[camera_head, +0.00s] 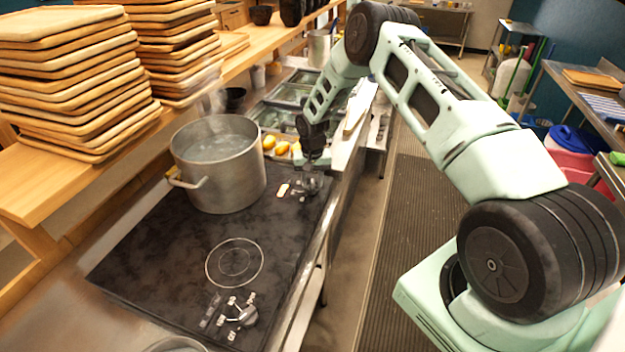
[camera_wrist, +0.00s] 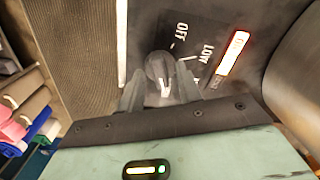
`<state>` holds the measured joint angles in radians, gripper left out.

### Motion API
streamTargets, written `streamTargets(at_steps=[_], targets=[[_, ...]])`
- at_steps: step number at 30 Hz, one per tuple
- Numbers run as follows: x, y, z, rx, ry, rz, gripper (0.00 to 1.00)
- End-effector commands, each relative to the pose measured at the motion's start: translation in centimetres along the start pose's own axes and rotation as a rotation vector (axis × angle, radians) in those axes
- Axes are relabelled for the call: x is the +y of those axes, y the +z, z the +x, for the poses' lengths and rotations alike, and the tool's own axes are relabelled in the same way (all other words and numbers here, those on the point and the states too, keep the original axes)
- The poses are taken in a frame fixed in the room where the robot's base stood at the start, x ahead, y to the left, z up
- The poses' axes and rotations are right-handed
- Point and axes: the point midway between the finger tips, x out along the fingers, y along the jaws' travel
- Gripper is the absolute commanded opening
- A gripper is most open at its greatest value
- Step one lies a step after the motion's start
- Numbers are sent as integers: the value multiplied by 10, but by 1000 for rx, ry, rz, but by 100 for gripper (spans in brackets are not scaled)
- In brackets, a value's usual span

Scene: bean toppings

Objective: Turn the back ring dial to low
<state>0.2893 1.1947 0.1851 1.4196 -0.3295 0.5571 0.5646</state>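The back ring dial (camera_head: 312,184) is a metallic knob on the right edge of the black cooktop (camera_head: 190,250), beside the pot. In the wrist view the dial (camera_wrist: 158,68) lies between the fingertips of my gripper (camera_wrist: 160,90). The fingers stand apart, one on each side of the knob; I cannot tell if they touch it. The labels OFF and LOW show beyond the dial, and a third label is partly hidden by a finger. A red-orange light bar (camera_wrist: 232,54) glows beside LOW. The knob's exact setting is unclear. In the head view my gripper (camera_head: 313,163) points down over the dial.
A large metal pot (camera_head: 218,170) stands on the back ring, close left of my gripper. The front ring dial (camera_head: 243,314) is nearer. Yellow fruits (camera_head: 282,147) lie behind. Stacked wooden trays (camera_head: 70,85) stand on the left shelf. The aisle floor (camera_head: 410,220) at right is clear.

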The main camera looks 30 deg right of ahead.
Motion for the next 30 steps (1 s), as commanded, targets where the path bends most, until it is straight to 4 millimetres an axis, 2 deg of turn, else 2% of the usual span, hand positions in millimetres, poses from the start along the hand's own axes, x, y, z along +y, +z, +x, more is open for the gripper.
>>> streamTargets(at_steps=[1, 3, 17, 30], targets=[[0, 0, 0, 0, 0, 0, 20], [0, 0, 0, 0, 0, 0, 0], [0, 0, 2, 0, 0, -63, 0], [0, 0, 4, 0, 0, -412, 0]])
